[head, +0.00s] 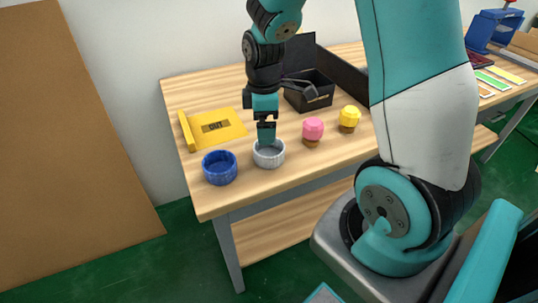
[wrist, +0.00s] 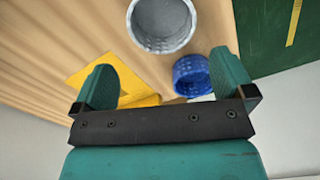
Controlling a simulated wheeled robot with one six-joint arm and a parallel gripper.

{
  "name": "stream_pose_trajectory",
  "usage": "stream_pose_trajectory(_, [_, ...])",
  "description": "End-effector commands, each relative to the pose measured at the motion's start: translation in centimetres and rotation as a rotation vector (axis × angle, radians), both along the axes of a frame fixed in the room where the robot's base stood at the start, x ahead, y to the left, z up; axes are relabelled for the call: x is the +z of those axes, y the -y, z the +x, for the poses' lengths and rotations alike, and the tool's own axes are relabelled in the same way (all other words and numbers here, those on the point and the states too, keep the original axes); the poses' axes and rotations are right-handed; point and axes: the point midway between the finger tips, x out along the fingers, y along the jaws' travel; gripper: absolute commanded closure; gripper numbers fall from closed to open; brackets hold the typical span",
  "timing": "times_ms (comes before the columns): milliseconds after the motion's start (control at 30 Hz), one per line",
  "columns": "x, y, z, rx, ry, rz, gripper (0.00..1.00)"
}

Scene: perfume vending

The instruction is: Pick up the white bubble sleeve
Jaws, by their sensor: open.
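The white bubble sleeve (head: 268,160) stands upright on the wooden table, near its front edge. In the wrist view the sleeve (wrist: 155,46) is at the top, seen from above into its round opening. My gripper (head: 266,138) points down right at the sleeve in the head view, and its finger covers part of the far rim. In the wrist view my gripper (wrist: 164,80) is open with nothing between its fingers, and the sleeve lies beyond the fingertips. I cannot tell whether a finger touches the sleeve.
A blue bubble sleeve (head: 220,168) stands close on the left. A yellow tray marked OUT (head: 230,118) lies behind it. A pink-topped item (head: 313,128) and a yellow-topped item (head: 349,115) stand to the right. A black open box (head: 312,97) is behind.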

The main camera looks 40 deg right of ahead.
Motion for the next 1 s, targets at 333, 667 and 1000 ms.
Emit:
stream_pose_trajectory(333, [-4.4,0.0,-0.1,-0.001,-0.001,0.001,0.00])
stream_pose_trajectory(667, [-8.8,0.1,-0.6,-0.001,-0.003,0.001,0.00])
stream_pose_trajectory(1000, [-9.4,0.1,-0.6,-0.001,0.001,0.000,0.05])
